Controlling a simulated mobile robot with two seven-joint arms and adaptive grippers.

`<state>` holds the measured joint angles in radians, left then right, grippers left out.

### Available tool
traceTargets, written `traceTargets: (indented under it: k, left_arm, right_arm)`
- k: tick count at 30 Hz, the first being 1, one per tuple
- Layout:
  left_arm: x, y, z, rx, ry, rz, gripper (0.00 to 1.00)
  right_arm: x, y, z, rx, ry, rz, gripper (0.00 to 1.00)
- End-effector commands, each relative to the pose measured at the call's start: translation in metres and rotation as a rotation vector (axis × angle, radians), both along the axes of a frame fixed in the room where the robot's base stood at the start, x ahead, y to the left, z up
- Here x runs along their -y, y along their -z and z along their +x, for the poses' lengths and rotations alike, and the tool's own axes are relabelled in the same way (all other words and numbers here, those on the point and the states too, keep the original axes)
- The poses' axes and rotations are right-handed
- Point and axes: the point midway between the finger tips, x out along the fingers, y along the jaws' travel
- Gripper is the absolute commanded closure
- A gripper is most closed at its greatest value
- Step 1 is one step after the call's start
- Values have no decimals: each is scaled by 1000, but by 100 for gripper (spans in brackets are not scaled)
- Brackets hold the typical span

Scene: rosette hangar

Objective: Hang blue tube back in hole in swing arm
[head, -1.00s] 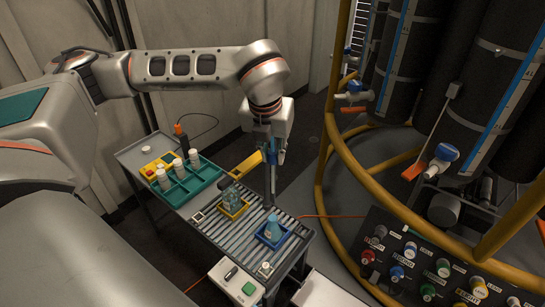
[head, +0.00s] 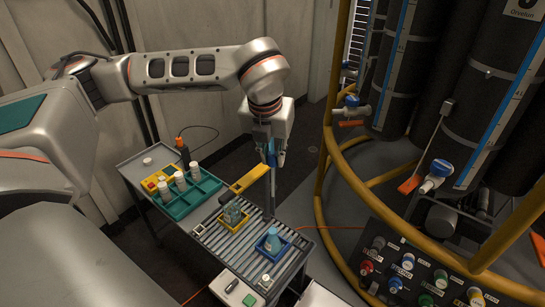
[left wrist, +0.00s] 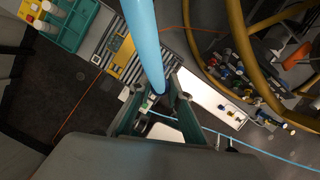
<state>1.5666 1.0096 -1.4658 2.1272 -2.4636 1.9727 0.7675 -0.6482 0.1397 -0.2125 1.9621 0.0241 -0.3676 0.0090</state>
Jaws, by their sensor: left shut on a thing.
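My left gripper (head: 272,150) points down above the cart and is shut on the blue tube (head: 271,153). In the left wrist view the light-blue tube (left wrist: 146,40) runs from the top edge down between the fingers (left wrist: 160,98). The yellow swing arm (head: 250,180) sits on the cart just below and left of the gripper in the head view. It also shows in the left wrist view (left wrist: 123,57), left of the tube. I cannot make out its hole, or whether the tube touches it. My right gripper is not in view.
The cart's roller top (head: 236,241) carries a yellow tray (head: 244,219) and a blue tray (head: 262,251) with bottles. A teal rack (head: 180,212) with white bottles stands at its left. A yellow-railed frame (head: 345,175) with dark tanks and a knob panel (head: 390,270) stands right.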

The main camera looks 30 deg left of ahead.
Motion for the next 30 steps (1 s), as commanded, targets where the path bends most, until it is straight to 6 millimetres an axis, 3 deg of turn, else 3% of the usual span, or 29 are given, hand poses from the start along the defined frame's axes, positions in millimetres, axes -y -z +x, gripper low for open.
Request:
traceTargets:
  k: [13,30]
  left_arm:
    - [0,-22,0,1,0,0,98]
    - [0,-47,0,1,-1,0,98]
  right_arm:
    - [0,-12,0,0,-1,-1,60]
    - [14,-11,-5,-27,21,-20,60]
